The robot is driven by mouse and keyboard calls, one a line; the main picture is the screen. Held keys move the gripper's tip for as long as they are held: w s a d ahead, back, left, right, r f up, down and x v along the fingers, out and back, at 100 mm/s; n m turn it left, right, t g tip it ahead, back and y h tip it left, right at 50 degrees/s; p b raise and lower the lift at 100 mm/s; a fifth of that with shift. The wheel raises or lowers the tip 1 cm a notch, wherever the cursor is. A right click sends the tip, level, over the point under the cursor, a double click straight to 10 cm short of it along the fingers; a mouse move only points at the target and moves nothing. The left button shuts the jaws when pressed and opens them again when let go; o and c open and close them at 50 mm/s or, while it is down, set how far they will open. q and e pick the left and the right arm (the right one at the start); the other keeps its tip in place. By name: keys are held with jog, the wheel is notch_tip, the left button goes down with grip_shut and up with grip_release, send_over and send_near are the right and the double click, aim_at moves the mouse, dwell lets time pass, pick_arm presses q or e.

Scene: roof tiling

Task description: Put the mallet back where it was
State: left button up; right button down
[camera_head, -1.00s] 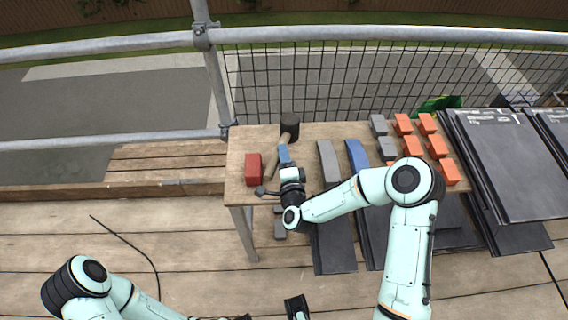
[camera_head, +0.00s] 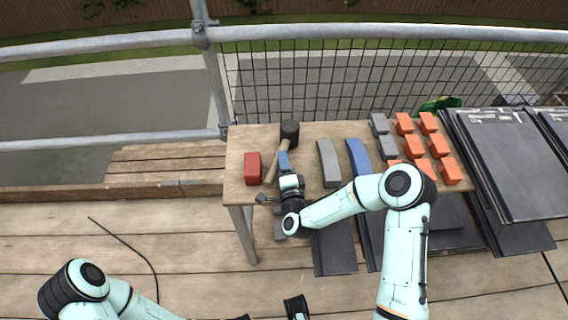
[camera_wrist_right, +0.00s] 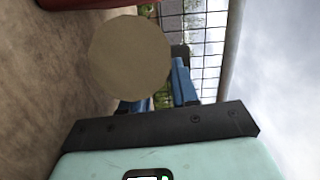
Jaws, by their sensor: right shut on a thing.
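The mallet has a dark round head (camera_head: 289,130) over the back part of the workbench (camera_head: 236,146) and a wooden handle (camera_head: 271,173) slanting toward me. My right gripper (camera_head: 284,160), with blue fingers, is shut on the handle just below the head. In the right wrist view the round butt end of the handle (camera_wrist_right: 130,57) hides much of the grip, with the blue fingers (camera_wrist_right: 183,84) behind it. I cannot tell whether the mallet touches the bench top. My left arm (camera_head: 120,297) is at the lower left; its gripper is not clearly visible.
A red block (camera_head: 252,168) lies just left of the handle. A grey piece (camera_head: 329,163) and a blue piece (camera_head: 358,157) lie to the right, then several orange blocks (camera_head: 438,146). Dark tiles (camera_head: 510,160) are stacked far right. A railing with mesh (camera_head: 340,85) runs behind.

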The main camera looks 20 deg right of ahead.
jog(key=c, duration=0.8)
grip_release()
jog(key=shift+s+f, duration=0.25)
jog(key=shift+f, duration=0.65)
jog(key=shift+c, duration=0.2)
jog(key=shift+r+p, duration=0.7)
jog(key=shift+p, duration=0.2)
jog(key=s+a+b, duration=0.1)
jog(key=s, duration=1)
jog(key=shift+s+a+r, duration=0.2)
jog(key=shift+a+r, duration=0.2)
jog(key=shift+r, duration=0.05)
